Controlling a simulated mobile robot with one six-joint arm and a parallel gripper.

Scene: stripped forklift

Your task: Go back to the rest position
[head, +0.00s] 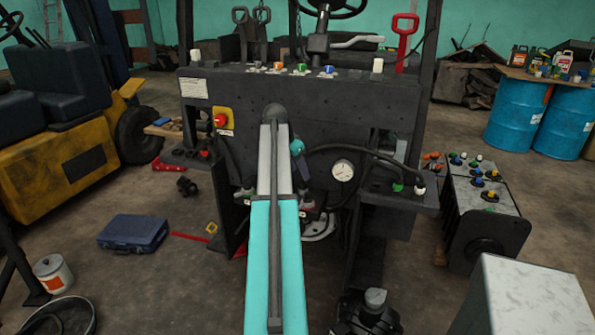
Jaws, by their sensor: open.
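My arm (275,215), with turquoise and grey links, rises from the bottom of the head view towards the stripped forklift (330,110). Its far end overlaps the forklift's dark front panel in the picture. Black hoses hang at the right of the panel.
A yellow forklift (55,130) stands at the left. A blue case (133,233) and a white bucket (53,273) are on the floor. A dark unit with coloured caps (484,215) stands at the right, near blue drums (517,112). A pale grey block (530,305) fills the lower right.

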